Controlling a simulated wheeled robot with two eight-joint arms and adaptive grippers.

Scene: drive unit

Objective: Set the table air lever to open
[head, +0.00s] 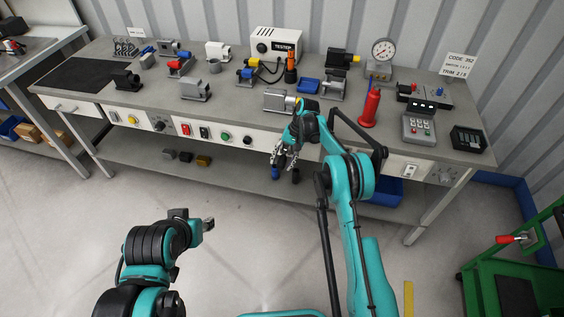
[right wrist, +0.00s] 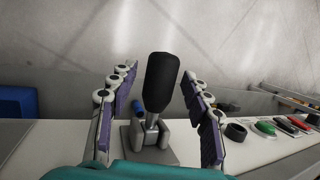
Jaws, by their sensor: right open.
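The lever (right wrist: 161,83) has a thick black grip on a short metal stem. It rises from a grey bracket (right wrist: 152,148) on the table's front panel in the right wrist view. My right gripper (head: 284,158) is at the front edge of the table. In the right wrist view its open fingers stand on both sides of the black grip, with a gap visible on each side. In the head view the gripper and arm mostly hide the lever. My left arm is at the lower left, away from the table, and its gripper (head: 208,223) shows too little to tell its state.
The grey workbench (head: 225,115) holds several fixtures, a red bottle (head: 370,107), a gauge (head: 383,50) and a keypad box (head: 418,129). Front-panel buttons (head: 225,136) lie left of my right gripper. A blue bin (head: 385,191) sits below. The floor in front is clear.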

